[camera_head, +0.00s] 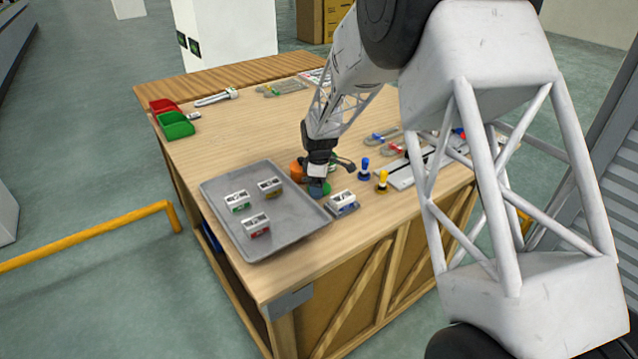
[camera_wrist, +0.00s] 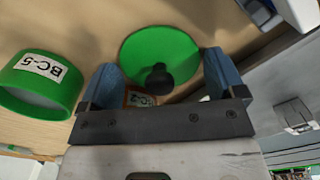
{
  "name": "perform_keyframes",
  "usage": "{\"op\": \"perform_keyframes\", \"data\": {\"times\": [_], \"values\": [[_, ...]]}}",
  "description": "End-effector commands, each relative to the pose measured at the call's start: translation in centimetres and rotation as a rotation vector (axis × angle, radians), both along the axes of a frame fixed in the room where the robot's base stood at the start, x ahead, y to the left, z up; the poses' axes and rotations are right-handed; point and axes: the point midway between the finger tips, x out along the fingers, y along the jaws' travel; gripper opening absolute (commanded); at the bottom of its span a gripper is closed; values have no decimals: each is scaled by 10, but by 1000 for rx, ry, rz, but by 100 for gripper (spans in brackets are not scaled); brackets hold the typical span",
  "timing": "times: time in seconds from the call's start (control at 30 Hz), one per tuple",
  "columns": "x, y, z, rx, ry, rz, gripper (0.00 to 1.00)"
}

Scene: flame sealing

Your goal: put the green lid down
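The green lid (camera_wrist: 150,52) is a flat disc with a black knob (camera_wrist: 157,80), seen in the wrist view just beyond my fingers. My gripper (camera_wrist: 162,82) has its two blue fingers wide apart. The knob lies between them in the picture, with a visible gap on each side. I cannot tell what the lid rests on. A green round container (camera_wrist: 38,82) labelled BC-5 is left of the fingers. In the head view my gripper (camera_head: 318,187) is low over the table, between the tray and the stamps, and it mostly hides the lid.
A grey metal tray (camera_head: 285,235) holds several small boxes. Another small box (camera_head: 342,203) stands right of my gripper. An orange round thing (camera_head: 297,172) is close on its left. Blue (camera_head: 364,170) and yellow (camera_head: 382,182) stamps stand right. Red and green bins (camera_head: 175,125) sit far left.

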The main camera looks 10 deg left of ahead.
Motion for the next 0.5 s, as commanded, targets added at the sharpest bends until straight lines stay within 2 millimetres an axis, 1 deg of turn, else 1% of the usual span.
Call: {"op": "perform_keyframes", "data": {"times": [0.03,0.07,0.37,0.5], "values": [[0,0,0,0,0,0,96],[0,0,0,0,0,0,100],[0,0,1,0,0,0,100],[0,0,7,0,-1,0,100]]}}
